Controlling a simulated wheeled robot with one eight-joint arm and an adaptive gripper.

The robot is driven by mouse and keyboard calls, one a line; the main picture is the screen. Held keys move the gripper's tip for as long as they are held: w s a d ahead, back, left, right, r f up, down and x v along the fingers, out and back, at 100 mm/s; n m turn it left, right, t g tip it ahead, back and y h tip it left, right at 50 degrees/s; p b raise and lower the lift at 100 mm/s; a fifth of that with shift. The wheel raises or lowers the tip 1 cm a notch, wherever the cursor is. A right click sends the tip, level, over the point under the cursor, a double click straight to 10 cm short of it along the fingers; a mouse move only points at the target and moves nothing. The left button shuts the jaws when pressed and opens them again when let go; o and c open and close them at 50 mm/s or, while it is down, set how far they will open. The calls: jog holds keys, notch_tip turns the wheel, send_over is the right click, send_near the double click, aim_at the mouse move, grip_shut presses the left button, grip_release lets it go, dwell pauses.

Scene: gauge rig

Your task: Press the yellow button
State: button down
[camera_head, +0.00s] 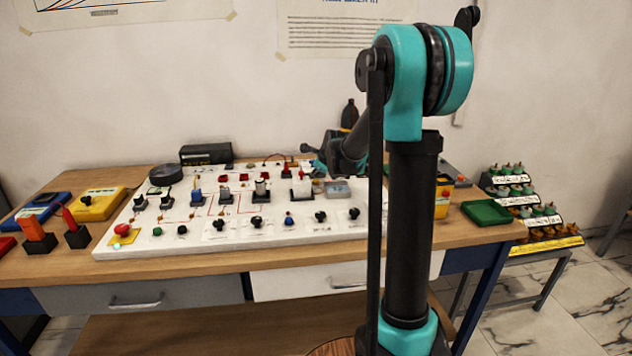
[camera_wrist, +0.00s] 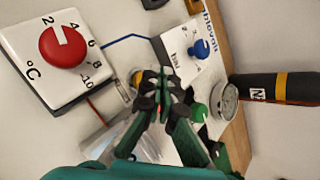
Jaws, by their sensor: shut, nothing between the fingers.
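In the wrist view, my gripper (camera_wrist: 165,80) is shut, with its dark fingertips together and nothing between them. A small yellow part (camera_wrist: 150,74), which may be the yellow button, shows right behind and beside the fingertips. Most of it is hidden by the fingers, and I cannot tell whether they touch it. In the head view, the white panel (camera_head: 185,246) lies on the table, and my arm reaches over its back right part. The gripper's tips are too small and dark there to make out clearly, and no yellow button can be picked out.
In the wrist view, a red dial (camera_wrist: 63,46) is at upper left, a blue knob (camera_wrist: 202,49) at upper right, and a green knob (camera_wrist: 200,112) and a round gauge (camera_wrist: 224,101) right of the fingers. A green tray (camera_head: 487,212) stands at the table's right.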

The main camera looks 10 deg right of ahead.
aim_at(317, 181)
jog(key=shift+f, duration=0.1)
dwell(0.3)
jog(key=shift+f, duration=0.35)
jog(key=shift+f, duration=0.5)
dwell(0.8)
jog(key=shift+r, duration=0.95)
jog(key=shift+r, duration=2.5)
